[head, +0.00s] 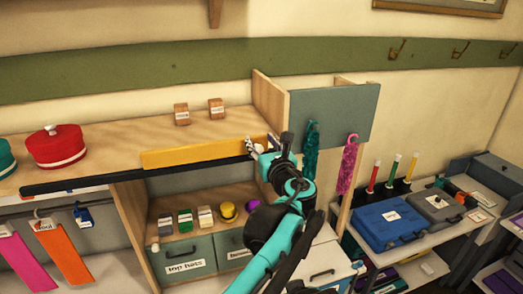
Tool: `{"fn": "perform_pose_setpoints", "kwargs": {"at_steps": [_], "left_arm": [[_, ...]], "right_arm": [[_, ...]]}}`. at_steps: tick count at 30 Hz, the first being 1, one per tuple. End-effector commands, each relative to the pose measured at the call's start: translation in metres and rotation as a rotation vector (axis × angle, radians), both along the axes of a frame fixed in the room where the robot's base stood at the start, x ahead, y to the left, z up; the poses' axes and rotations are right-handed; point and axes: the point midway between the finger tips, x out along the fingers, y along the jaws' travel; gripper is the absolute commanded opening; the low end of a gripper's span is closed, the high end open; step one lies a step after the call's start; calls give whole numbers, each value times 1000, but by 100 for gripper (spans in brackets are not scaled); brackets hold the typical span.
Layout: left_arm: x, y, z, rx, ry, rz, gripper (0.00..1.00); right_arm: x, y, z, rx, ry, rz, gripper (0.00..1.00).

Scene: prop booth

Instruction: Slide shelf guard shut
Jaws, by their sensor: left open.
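The shelf guard is a yellow bar (200,152) standing along the front edge of the wooden shelf (120,140), over the right part of a black rail (110,178). The left part of the shelf front has no yellow bar. My left gripper (267,146) is open at the right end of the bar. The gripper hides part of that end, and I cannot tell whether it touches it. My right gripper is not in view.
Red hat (56,147) and two small wooden blocks (182,114) sit on the shelf. A grey-green panel (335,112) with hanging teal and pink items (348,165) stands close right of the gripper. Below are small items and drawers (186,262).

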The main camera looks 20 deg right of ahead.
Motion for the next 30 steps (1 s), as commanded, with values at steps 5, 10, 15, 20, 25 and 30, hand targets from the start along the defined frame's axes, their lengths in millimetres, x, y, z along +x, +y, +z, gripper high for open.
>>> {"fn": "perform_pose_setpoints", "kwargs": {"at_steps": [5, 10, 15, 20, 25, 30], "left_arm": [[0, -2, 37, 1, 0, -1, 45], [0, -2, 63, 1, 0, -2, 45], [0, -3, 72, 1, 0, -2, 45], [0, -3, 73, 1, 0, -2, 45], [0, -2, 73, 1, 0, -2, 45], [2, 14, 68, -45, 20, 18, 45]], "right_arm": [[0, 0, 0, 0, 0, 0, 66], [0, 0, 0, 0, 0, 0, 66], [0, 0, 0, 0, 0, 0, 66], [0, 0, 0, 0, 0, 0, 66], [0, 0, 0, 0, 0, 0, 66], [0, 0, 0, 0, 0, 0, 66]]}}
